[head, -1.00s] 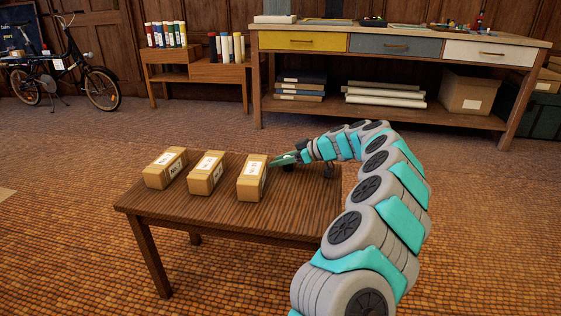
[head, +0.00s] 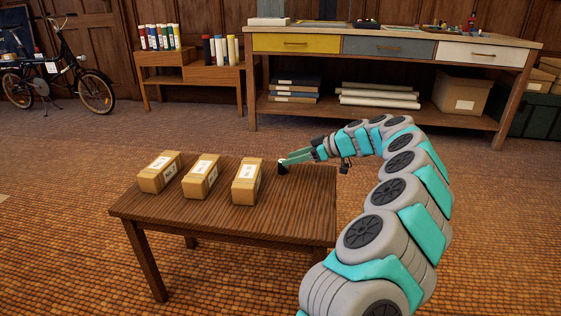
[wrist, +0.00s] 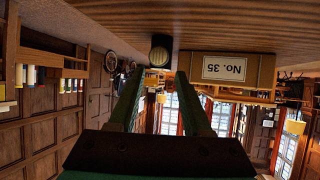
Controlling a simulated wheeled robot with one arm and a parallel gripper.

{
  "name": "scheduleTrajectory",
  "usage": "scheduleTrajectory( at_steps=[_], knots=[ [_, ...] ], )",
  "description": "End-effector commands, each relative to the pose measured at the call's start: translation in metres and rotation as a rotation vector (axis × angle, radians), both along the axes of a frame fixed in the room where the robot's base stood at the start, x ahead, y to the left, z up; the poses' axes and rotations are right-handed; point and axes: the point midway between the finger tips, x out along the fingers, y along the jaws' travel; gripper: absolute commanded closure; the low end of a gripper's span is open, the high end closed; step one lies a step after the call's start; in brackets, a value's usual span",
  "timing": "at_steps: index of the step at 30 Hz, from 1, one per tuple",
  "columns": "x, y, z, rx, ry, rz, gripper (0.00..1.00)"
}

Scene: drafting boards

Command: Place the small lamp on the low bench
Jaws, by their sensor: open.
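The small lamp (head: 283,168) looks like a small dark piece with a pale top. It stands on the low brown bench (head: 290,217), right of the boxes. In the wrist view, which is upside down, the lamp (wrist: 159,51) is a small rounded olive-dark shape on the bench top, beyond and between my fingertips. My gripper (head: 287,160) is at the lamp in the head view, low over the bench. In the wrist view its two fingers (wrist: 157,74) are apart with nothing between them. The lamp's details are too small to tell.
Three cardboard boxes stand on the bench: left (head: 159,173), middle (head: 201,178) and right (head: 247,184). The right box (wrist: 226,70) is close beside the lamp. Bare bench top lies in front and to the right. A drawer table (head: 390,45) stands behind.

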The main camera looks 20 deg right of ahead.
Motion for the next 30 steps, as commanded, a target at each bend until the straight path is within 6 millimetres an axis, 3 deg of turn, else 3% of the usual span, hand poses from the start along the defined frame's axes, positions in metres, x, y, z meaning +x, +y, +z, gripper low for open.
scheduleTrajectory(
  at_steps=[9, 16, 19, 23, 26, 30],
  knots=[
    [-0.029, -0.027, 0.022, -0.001, -0.002, -0.002, 0.51],
    [-0.032, -0.029, 0.024, 0.001, -0.001, 0.000, 0.51],
    [-0.032, -0.020, 0.028, 0.006, 0.006, 0.011, 0.51],
    [-0.037, 0.032, 0.049, 0.033, 0.054, 0.074, 0.51],
    [-0.054, 0.098, 0.073, 0.051, 0.136, 0.146, 0.51],
    [-0.103, 0.190, 0.091, 0.030, 0.304, 0.222, 0.51]
  ],
)
